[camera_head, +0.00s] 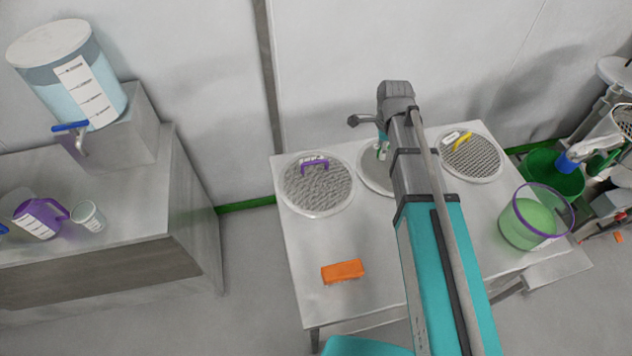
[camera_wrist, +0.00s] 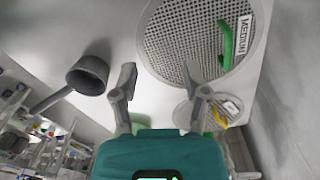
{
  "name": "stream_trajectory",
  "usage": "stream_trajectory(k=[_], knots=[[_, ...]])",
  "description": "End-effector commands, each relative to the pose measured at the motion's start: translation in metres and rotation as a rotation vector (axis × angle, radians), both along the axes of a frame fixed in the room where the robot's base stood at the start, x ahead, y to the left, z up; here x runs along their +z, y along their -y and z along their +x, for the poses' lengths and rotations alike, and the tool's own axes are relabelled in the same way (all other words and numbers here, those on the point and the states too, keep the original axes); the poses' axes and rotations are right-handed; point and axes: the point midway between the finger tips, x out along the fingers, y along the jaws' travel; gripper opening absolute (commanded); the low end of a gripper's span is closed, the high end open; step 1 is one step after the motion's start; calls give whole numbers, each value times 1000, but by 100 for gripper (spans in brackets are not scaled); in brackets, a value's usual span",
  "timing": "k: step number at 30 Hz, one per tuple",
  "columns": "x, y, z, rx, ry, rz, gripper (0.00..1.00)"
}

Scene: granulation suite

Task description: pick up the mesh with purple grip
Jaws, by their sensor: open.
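The mesh with purple grip (camera_head: 318,198) is a round grey sieve lying flat at the left of the white table in the head view. Its purple handle (camera_head: 314,166) and a small label sit near its back edge. This mesh is not seen in the wrist view. My gripper (camera_wrist: 159,80) is open and empty in the wrist view, its fingers apart. A mesh with a green grip (camera_wrist: 190,50) marked MEDIUM lies beyond the fingers. In the head view my arm partly covers this middle mesh (camera_head: 372,172) and hides the fingers. A mesh with yellow grip (camera_head: 474,160) lies at the right.
An orange block (camera_head: 343,272) lies at the table's (camera_head: 375,235) front left. A green bin (camera_head: 553,175) is beyond. A left counter (camera_head: 170,200) holds a water tank (camera_head: 70,70), purple jug (camera_head: 38,217) and cup (camera_head: 88,215).

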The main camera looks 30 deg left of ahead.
Motion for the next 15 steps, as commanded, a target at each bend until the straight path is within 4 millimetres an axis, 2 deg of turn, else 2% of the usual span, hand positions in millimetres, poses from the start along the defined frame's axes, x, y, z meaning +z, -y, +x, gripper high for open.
stream_trajectory(k=[1,3,9,15], knots=[[-1,-21,2,-44,0,0,59],[-2,-44,1,-120,0,0,59],[-4,-106,-8,-323,0,0,59],[-5,-144,-17,-459,0,0,59]])
